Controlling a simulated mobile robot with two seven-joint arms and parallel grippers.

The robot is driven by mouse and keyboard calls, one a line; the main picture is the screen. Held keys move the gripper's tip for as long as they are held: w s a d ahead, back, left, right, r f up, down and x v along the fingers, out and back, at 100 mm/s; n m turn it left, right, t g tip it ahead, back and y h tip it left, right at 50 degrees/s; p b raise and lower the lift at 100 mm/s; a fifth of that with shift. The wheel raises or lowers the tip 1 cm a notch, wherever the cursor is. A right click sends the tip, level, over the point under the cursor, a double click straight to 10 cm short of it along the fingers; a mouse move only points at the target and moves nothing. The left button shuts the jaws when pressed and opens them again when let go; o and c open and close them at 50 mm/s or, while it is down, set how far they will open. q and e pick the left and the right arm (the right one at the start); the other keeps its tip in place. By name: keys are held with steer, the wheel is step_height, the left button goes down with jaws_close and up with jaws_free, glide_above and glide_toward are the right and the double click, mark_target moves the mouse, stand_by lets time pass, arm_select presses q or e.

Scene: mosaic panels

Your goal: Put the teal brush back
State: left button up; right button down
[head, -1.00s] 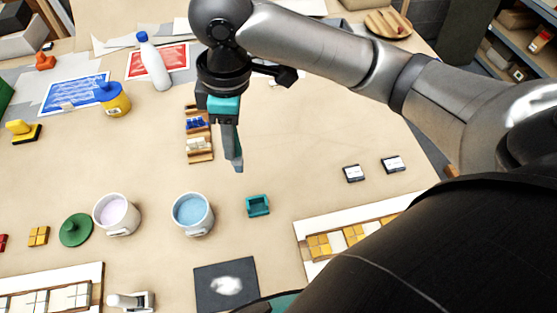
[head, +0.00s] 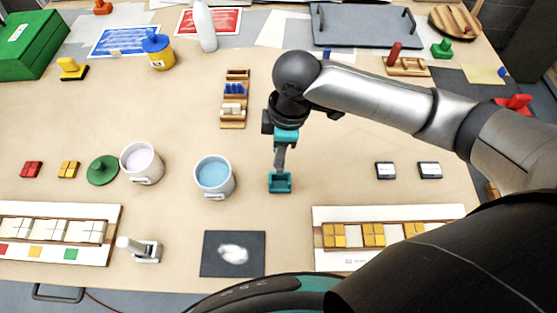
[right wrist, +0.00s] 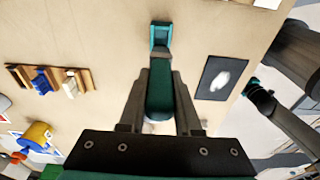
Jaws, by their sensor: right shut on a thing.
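The teal brush (right wrist: 160,92) is between the fingers of my right gripper (head: 280,155). In the right wrist view the gripper's (right wrist: 160,90) two fingers flank its rounded teal body. In the head view the fingers mostly hide it. The small open teal holder (head: 280,183) sits on the table just below the fingertips. It also shows in the right wrist view (right wrist: 160,36), straight beyond the brush. I cannot tell whether the brush touches the holder. Part of what looks like my left arm shows at the right wrist view's right edge; its jaws are not clear.
A blue-filled cup (head: 214,177) stands left of the holder. A dark mat (head: 233,254) with a white patch lies below. A wooden rack (head: 234,100) stands behind to the left, and a mosaic panel (head: 390,212) lies to the right. Two small dark-edged pads (head: 386,171) lie right of the holder.

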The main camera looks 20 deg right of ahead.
steer(key=shift+f, duration=2.3)
steer(key=shift+f, duration=0.1)
steer(key=c, duration=0.6)
jaws_free()
steer(key=shift+f, duration=0.1)
step_height(320, 180, up, 12)
steer(key=d, duration=0.1)
steer(key=shift+s+d+r+p, duration=0.2)
steer(key=shift+p, duration=0.25)
